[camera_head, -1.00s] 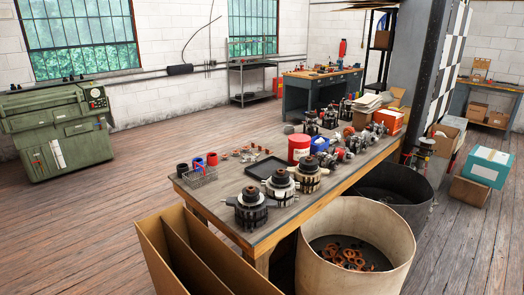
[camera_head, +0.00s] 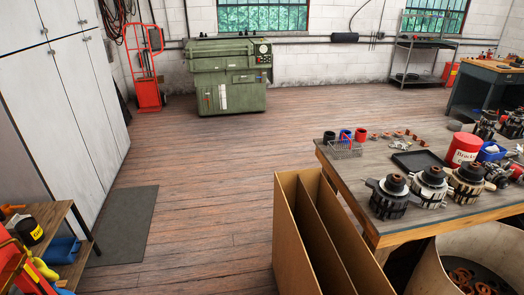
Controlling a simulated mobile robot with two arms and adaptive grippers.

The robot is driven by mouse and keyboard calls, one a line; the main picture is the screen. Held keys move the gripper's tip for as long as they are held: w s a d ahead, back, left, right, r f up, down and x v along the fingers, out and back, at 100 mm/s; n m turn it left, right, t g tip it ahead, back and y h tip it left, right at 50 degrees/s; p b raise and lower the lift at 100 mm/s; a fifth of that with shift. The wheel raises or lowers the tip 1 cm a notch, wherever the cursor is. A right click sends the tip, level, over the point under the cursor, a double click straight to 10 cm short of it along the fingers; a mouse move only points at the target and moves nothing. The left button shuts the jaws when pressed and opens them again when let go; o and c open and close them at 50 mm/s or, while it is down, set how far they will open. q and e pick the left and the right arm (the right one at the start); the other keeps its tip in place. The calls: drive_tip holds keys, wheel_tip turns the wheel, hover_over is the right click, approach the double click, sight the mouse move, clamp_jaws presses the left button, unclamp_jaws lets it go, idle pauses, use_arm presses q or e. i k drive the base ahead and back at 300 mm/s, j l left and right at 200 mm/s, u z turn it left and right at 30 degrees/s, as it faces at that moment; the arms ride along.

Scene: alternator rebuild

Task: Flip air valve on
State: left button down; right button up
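I cannot make out an air valve in the head view. A dark pipe (camera_head: 297,41) runs along the back wall below the windows, with a thick black cylinder (camera_head: 344,37) on it. A thin dark line rises from near the cylinder up the wall. Neither of my grippers shows in the view.
A workbench (camera_head: 356,192) with alternators (camera_head: 388,198) stands at right. An open cardboard box (camera_head: 287,220) is at its near left corner. A green machine (camera_head: 228,78) and red hand truck (camera_head: 147,72) stand at the back. White cabinets (camera_head: 65,90) line the left. The middle floor is clear.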

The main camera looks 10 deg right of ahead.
sight(25, 266)
drive_tip(key=i+j+u, duration=0.55)
drive_tip(key=i+u, duration=0.15)
drive_tip(key=u, duration=0.25)
drive_tip(key=i+u, duration=0.45)
drive_tip(key=k+j, duration=0.05)
